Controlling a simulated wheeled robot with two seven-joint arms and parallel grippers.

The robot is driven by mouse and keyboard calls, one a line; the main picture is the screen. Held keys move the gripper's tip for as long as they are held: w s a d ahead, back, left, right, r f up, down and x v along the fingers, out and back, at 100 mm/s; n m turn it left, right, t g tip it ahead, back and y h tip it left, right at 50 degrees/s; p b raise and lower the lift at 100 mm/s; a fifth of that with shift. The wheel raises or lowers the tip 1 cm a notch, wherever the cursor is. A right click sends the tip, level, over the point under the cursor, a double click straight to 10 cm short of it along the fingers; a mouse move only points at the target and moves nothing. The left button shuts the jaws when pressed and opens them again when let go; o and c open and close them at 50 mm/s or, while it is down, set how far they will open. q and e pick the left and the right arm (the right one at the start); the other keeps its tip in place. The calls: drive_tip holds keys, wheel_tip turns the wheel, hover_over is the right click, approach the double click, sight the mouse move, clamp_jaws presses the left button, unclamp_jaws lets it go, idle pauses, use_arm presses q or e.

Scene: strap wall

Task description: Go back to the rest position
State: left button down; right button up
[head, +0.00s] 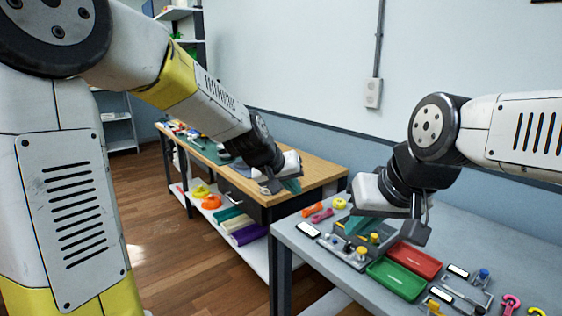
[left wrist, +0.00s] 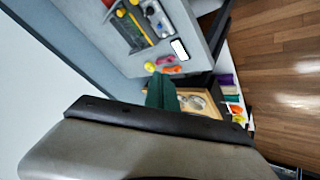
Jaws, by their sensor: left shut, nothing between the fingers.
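My left gripper (head: 292,186) hangs in the air in front of the right end of the wooden workbench (head: 318,172). Its teal fingers are shut and empty; they also show in the left wrist view (left wrist: 163,92). My right gripper (head: 356,224) is over the back left part of the grey table (head: 520,238), pointing down. Its teal fingertip shows just above a dark grey fixture, and whether it touches I cannot tell. Its other finger is hidden, so its opening is unclear.
The grey table holds a red tray (head: 416,259), a green tray (head: 396,279), fixtures with knobs, and a yellow ring (head: 339,203). A lower shelf has orange (head: 211,202) and purple (head: 250,233) items. Wooden floor (head: 165,225) is open at left; a wall stands behind.

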use_arm(q)
drive_tip(key=s+a+r+y, duration=0.1)
drive_tip(key=s+a+r, duration=0.1)
drive_tip(key=s+a, duration=0.7)
drive_tip(key=s+a+r+y, duration=0.2)
drive_tip(key=s+a, duration=0.7)
drive_tip(key=s, duration=0.4)
drive_tip(key=shift+s+a+n+g, duration=0.15)
drive_tip(key=shift+s+n+g, duration=0.15)
drive_tip(key=shift+s, duration=0.1)
